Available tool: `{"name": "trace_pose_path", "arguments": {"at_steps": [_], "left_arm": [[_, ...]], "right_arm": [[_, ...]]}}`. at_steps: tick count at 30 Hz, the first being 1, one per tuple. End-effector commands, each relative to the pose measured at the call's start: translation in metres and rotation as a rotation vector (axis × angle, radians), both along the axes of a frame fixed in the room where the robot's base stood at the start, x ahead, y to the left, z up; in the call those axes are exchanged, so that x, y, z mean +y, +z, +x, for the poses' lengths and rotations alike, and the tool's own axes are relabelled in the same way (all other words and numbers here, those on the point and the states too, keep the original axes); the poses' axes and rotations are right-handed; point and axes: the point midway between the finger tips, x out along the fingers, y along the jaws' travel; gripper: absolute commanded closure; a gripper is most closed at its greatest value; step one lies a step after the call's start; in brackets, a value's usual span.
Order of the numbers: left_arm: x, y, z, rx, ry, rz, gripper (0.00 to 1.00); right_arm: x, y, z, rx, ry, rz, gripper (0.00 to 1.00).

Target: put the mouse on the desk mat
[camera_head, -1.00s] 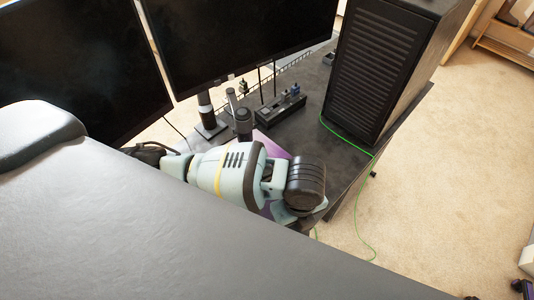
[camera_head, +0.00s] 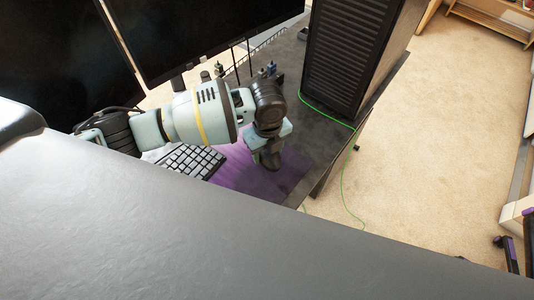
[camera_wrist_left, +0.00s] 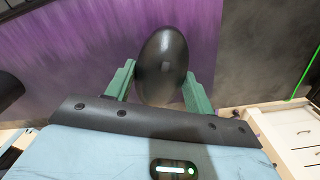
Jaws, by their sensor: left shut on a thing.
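The mouse (camera_wrist_left: 163,55) is a dark, glossy oval in the left wrist view. My left gripper (camera_wrist_left: 160,74) is shut on it, with one green finger on each side. The purple and dark desk mat (camera_head: 236,172) lies on the desk beside the keyboard. It also fills much of the left wrist view (camera_wrist_left: 75,50) behind the mouse. In the head view my left gripper (camera_head: 268,158) points down over the right part of the mat, and the mouse cannot be made out there. Whether the mouse touches the mat, I cannot tell. My right gripper is out of view.
The keyboard (camera_head: 190,160) lies left of the gripper. Two monitors (camera_head: 200,30) stand behind, and a black computer tower (camera_head: 350,55) stands right with a green cable (camera_head: 342,180). A large dark grey surface (camera_head: 200,235) blocks the foreground. Open carpet (camera_head: 430,160) lies right.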

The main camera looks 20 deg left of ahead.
Motion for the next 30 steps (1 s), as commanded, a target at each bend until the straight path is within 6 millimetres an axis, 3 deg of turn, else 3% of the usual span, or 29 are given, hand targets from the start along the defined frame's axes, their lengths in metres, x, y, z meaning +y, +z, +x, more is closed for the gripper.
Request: {"name": "trace_pose_path", "arguments": {"at_steps": [1, 9, 22, 23, 27, 30], "left_arm": [[0.005, -0.001, 0.007, -0.001, 0.004, 0.001, 0.71], [0.004, -0.034, 0.006, -0.001, 0.001, 0.0, 0.71], [0.004, -0.039, 0.006, -0.001, 0.001, 0.0, 0.71], [0.004, -0.04, 0.006, -0.001, 0.001, 0.001, 0.45], [0.004, -0.039, 0.006, -0.001, 0.001, 0.0, 0.27], [0.004, -0.039, 0.006, -0.001, 0.001, 0.0, 0.25]], "right_arm": [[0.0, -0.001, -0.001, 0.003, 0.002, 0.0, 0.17], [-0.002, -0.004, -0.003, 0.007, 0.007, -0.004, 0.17], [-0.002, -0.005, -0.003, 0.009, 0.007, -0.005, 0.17], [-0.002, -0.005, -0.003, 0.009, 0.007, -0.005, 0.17], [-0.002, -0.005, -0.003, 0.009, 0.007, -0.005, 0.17], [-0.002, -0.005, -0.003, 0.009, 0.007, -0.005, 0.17]]}}
